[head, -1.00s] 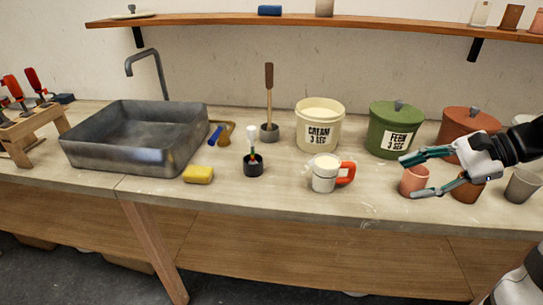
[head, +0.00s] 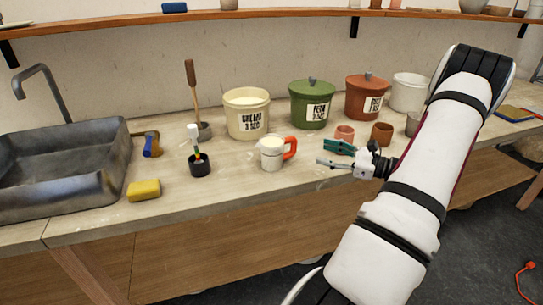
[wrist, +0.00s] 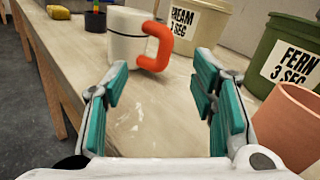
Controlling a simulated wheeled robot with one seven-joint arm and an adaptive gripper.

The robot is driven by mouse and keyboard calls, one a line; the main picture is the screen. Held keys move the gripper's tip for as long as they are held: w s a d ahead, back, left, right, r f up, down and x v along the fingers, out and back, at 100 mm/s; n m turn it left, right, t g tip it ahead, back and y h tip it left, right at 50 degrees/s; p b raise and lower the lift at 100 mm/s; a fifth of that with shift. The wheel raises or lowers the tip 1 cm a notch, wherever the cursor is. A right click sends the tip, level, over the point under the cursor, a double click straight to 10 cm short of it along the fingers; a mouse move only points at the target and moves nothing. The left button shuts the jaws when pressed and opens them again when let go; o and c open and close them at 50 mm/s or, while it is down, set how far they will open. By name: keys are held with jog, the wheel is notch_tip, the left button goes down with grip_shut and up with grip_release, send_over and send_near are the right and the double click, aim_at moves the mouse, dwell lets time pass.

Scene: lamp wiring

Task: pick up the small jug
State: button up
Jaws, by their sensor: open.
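The small jug (head: 271,154) is white with an orange handle and stands upright on the bench, in front of the cream bucket. It also shows in the wrist view (wrist: 126,40), straight ahead, its orange handle (wrist: 155,50) turned toward my gripper. My gripper (head: 326,154) is to the right of the jug in the head view, with its fingers pointing left at it. In the wrist view the teal fingers (wrist: 160,85) are spread apart with only bench between them. The jug is beyond the fingertips and not touched.
A terracotta cup (head: 345,133) and a brown cup (head: 381,134) stand close beside my gripper. The cream bucket (head: 246,125) and the green lidded bucket (head: 312,118) stand behind. A black pot (head: 199,168) with brushes and a yellow sponge (head: 144,190) are left of the jug.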

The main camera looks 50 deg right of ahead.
aim_at(296, 143)
jog(key=x, duration=0.9)
jog(key=shift+w+r, duration=0.1)
jog(key=shift+w, duration=0.2)
jog(key=shift+c, duration=0.4)
jog(key=shift+r, duration=0.1)
grip_shut()
